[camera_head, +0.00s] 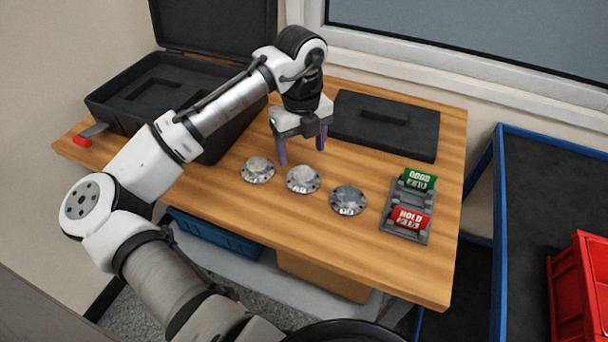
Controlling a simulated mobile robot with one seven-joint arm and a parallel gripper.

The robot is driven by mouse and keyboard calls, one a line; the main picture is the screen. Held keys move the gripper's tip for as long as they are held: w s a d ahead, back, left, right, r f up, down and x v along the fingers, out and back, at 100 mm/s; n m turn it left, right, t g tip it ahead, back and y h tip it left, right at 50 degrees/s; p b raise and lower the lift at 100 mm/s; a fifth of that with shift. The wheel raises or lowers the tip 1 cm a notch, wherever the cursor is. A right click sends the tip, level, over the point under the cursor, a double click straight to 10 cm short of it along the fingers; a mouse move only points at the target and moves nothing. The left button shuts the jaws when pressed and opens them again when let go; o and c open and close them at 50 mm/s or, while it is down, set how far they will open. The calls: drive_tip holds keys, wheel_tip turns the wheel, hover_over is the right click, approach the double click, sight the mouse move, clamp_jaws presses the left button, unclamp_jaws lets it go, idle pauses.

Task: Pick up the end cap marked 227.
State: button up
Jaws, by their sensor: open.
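Three round silver end caps lie in a row on the wooden table: a left one (258,170), a middle one (303,179) and a right one (348,200). The markings on them are too small to read, so I cannot tell which is 227. My gripper (302,155) is open and points down, with its two purple-grey fingers apart. It is empty and appears above and behind the left and middle caps. None of the caps is hidden.
An open black case (215,140) stands at the left back, partly behind my arm. A dark foam slab (386,125) lies behind the caps. A grey rack (402,229) with a green tag (419,180) and a red HOLD tag (411,218) stands right. A blue-edged cart (500,200) is beyond.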

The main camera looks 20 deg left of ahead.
sight(304, 173)
drive_tip(key=shift+d+f+p, duration=0.15)
drive_tip(key=shift+f+p, duration=0.25)
drive_tip(key=shift+f, duration=1.3)
drive_tip(key=shift+d+f+p, duration=0.1)
drive_tip(key=shift+f+p, duration=0.3)
drive_tip(key=shift+f, duration=1.3)
drive_tip(key=c, duration=1.1)
drive_tip(key=shift+c, duration=0.4)
drive_tip(key=shift+r, duration=0.15)
